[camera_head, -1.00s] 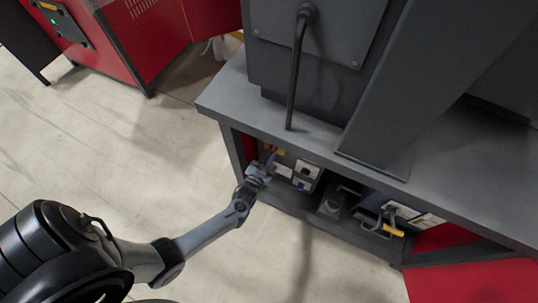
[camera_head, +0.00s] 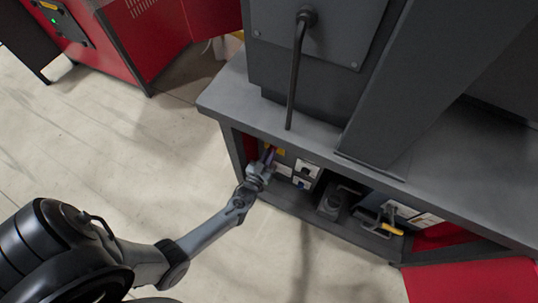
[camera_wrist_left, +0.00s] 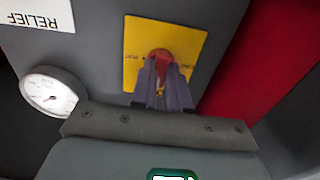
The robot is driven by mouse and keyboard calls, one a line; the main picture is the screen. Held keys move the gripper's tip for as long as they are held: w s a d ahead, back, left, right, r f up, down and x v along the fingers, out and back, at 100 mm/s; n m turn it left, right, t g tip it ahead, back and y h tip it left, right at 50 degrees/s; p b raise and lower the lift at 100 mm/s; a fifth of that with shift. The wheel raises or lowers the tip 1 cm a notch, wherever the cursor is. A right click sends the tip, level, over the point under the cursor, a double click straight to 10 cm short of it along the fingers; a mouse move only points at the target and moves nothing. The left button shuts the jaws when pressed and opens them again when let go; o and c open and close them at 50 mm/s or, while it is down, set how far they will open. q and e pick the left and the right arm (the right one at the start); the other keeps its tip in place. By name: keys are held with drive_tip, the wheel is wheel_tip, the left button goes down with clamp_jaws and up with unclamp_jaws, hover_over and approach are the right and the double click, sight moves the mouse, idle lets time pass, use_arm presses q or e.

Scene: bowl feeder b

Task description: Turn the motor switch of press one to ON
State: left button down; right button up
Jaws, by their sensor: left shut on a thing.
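The motor switch is a red rotary knob (camera_wrist_left: 160,60) on a yellow plate (camera_wrist_left: 185,38), seen in the left wrist view. The plate also shows small in the head view (camera_head: 277,150), under the press table's top. My left gripper (camera_wrist_left: 163,78) has its purple-grey fingers shut on the red knob, which hides part of the knob. In the head view the left gripper (camera_head: 268,158) reaches into the open bay below the table. The printing on the plate is too small to read surely. My right gripper is not in view.
A round white gauge (camera_wrist_left: 49,93) and a RELIEF label (camera_wrist_left: 38,14) sit beside the plate. The grey tabletop (camera_head: 235,95) overhangs the bay. A yellow-handled lever (camera_head: 391,229) is to the right. The floor at left is clear.

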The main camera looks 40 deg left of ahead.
use_arm(q)
drive_tip(key=shift+f, duration=0.1)
drive_tip(key=c, duration=1.1)
unclamp_jaws()
drive_tip(key=p+v, duration=0.4)
drive_tip(key=v, duration=0.7)
drive_tip(key=shift+w, duration=0.1)
